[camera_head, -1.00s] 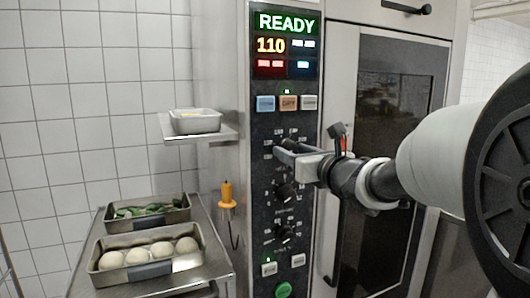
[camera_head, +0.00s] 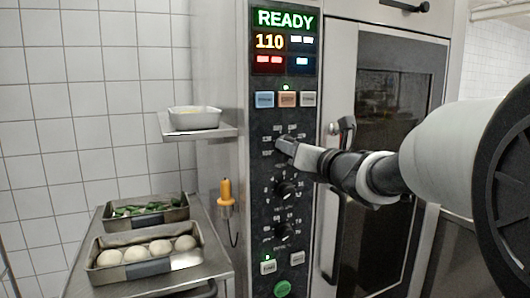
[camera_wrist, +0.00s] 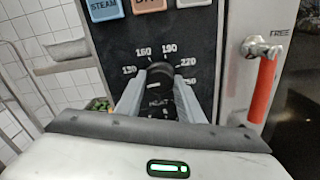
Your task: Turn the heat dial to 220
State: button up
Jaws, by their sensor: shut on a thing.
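The heat dial (camera_wrist: 160,70) is a dark knob on the black control panel, with 130, 160, 190, 220 and a partly hidden 250 printed around it in the wrist view. The word HEAT shows below it. My gripper (camera_wrist: 160,82) is shut on the dial, one finger on its left and one on its right. The dial's pointer cannot be made out. In the head view my gripper (camera_head: 284,145) reaches the panel from the right and hides most of the dial. The display (camera_head: 285,42) reads READY and 110.
Two more knobs (camera_head: 287,190) sit below on the panel. The oven door handle (camera_wrist: 262,85) with its red grip is close on the right. An orange probe (camera_head: 226,192) hangs left of the panel. A shelf with a pan (camera_head: 194,118) and a trolley with filled trays (camera_head: 146,256) stand left.

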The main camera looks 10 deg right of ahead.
jog(key=shift+r+m+p, duration=0.2)
jog(key=shift+m+p, duration=2.3)
jog(key=shift+m, duration=5.55)
jog(key=shift+r+m+p, duration=0.2)
jog(key=shift+m+p, duration=2.25)
jog(key=shift+m, duration=5.9)
jog(key=o, duration=1.1)
jog(key=shift+w+a+f, duration=0.1)
jog(key=shift+w+f, duration=0.05)
jog(key=shift+c, duration=0.2)
jog(key=shift+f, duration=0.15)
